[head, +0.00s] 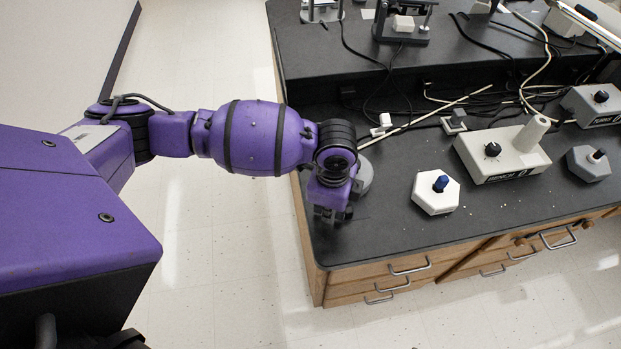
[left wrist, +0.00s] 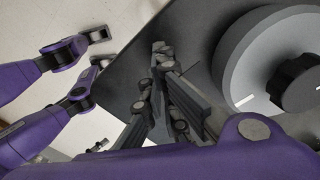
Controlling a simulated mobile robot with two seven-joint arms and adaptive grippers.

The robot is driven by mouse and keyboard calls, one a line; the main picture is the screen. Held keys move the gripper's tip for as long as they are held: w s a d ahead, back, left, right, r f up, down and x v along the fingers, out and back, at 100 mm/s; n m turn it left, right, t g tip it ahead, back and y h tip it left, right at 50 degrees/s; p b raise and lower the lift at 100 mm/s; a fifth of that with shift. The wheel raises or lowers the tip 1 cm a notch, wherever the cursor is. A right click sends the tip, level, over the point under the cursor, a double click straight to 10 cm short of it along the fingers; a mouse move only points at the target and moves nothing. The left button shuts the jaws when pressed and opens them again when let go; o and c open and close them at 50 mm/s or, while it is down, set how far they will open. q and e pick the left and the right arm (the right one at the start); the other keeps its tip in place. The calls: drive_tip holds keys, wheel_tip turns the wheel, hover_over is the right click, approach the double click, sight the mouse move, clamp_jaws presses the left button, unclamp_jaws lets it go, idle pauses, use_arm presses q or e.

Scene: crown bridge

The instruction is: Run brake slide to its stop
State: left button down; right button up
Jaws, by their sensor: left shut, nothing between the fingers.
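My left gripper (head: 333,214) is over the front left corner of the black bench top, pointing down. In the left wrist view its fingers (left wrist: 160,50) are together and hold nothing. A round grey disc-shaped device (head: 365,176) stands just right of the gripper and is partly hidden behind it. The left wrist view shows this grey device (left wrist: 238,62) close on the right, with a black knob and a white mark. The fingers look apart from it there. I cannot make out which part is the brake slide.
The black bench top (head: 400,240) is clear along its front. A white hexagonal box (head: 436,199) with a blue knob stands to the right, then a grey box (head: 496,162) with a black knob. Cables (head: 500,90) lie behind. Drawers (head: 390,275) are below.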

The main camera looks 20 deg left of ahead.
use_arm(q)
drive_tip(key=shift+w+d+r, duration=0.1)
drive_tip(key=shift+w+d, duration=0.45)
drive_tip(key=shift+d, duration=0.25)
drive_tip(key=shift+w+d, duration=0.55)
drive_tip(key=shift+d, duration=0.2)
use_arm(e)
drive_tip(key=shift+w+r, duration=0.1)
drive_tip(key=shift+w, duration=0.05)
use_arm(q)
drive_tip(key=shift+s+a+p, duration=0.4)
drive_tip(key=shift+a+p, duration=0.15)
drive_tip(key=shift+a, duration=0.15)
use_arm(e)
drive_tip(key=shift+w+r, duration=0.5)
drive_tip(key=shift+r, duration=0.3)
use_arm(q)
wheel_tip(320, 180, up, 7)
drive_tip(key=p, duration=0.4)
use_arm(e)
drive_tip(key=w+r+t, duration=0.2)
drive_tip(key=w+r, duration=0.3)
drive_tip(key=r, duration=0.2)
drive_tip(key=shift+w+r, duration=0.35)
drive_tip(key=shift+w, duration=0.05)
use_arm(q)
drive_tip(key=shift+s, duration=0.1)
